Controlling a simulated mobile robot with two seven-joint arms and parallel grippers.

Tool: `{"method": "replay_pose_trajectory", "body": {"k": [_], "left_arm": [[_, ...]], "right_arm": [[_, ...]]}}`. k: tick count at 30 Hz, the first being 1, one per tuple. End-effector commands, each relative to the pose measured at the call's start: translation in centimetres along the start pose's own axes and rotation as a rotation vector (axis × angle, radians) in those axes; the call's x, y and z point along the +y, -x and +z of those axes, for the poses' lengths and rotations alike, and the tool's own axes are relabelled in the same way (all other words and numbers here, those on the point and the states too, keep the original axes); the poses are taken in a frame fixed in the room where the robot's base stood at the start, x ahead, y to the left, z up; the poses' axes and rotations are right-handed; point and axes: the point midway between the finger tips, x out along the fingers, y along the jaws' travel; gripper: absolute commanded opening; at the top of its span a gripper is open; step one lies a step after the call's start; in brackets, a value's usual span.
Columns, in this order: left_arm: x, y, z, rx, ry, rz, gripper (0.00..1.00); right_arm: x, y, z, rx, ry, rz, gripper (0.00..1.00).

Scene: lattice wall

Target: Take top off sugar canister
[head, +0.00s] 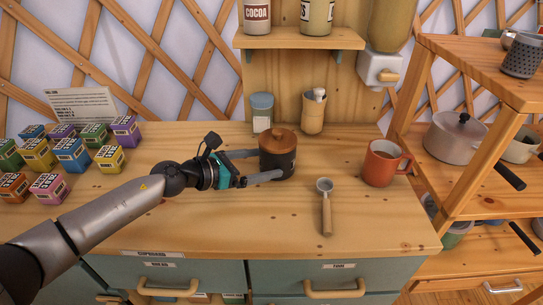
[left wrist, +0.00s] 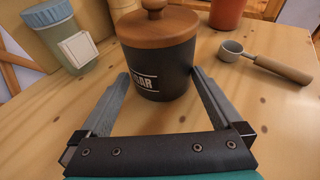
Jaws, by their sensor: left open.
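The sugar canister (head: 277,160) is a dark cylinder standing upright on the wooden counter. Its round wooden top with a knob (head: 278,138) sits on it. The canister (left wrist: 159,70) and its top (left wrist: 156,25) also show in the left wrist view, with part of a white label ending in "AR". My left gripper (head: 265,165) is open, with its fingers low at the near side of the canister, one toward each side. In the left wrist view the open gripper (left wrist: 160,90) has nothing between its fingers near the palm. Whether a finger touches the canister I cannot tell. My right gripper is not in view.
A scoop with a wooden handle (head: 326,207) lies right of the canister, and an orange mug (head: 382,163) stands farther right. Behind are a lidded jar (head: 262,112) and a wooden cup (head: 313,115). Several small boxes (head: 70,154) stand at left. The front counter is mostly clear.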

Motion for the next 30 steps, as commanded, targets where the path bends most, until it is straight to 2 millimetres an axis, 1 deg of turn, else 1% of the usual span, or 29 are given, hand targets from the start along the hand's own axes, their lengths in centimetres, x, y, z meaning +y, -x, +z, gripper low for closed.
{"method": "replay_pose_trajectory", "body": {"k": [1, 6, 17, 20, 29, 30], "left_arm": [[-0.1, -0.7, -0.1, -0.001, 0.000, -0.002, 1.00], [0.0, -1.9, -0.1, 0.001, -0.001, -0.001, 1.00], [0.0, -2.2, 0.0, 0.001, -0.001, -0.001, 1.00], [0.0, -2.2, 0.0, 0.001, 0.000, -0.001, 0.91], [0.0, -2.2, 0.0, 0.000, 0.000, -0.001, 0.57], [0.0, -2.2, 0.0, 0.000, 0.000, -0.001, 0.56]], "right_arm": [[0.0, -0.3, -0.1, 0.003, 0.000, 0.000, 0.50], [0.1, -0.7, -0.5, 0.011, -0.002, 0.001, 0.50], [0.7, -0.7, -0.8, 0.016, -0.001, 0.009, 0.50], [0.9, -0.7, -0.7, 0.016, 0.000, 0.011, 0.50], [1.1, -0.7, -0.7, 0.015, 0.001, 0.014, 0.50], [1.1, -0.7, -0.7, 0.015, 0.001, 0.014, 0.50]]}}
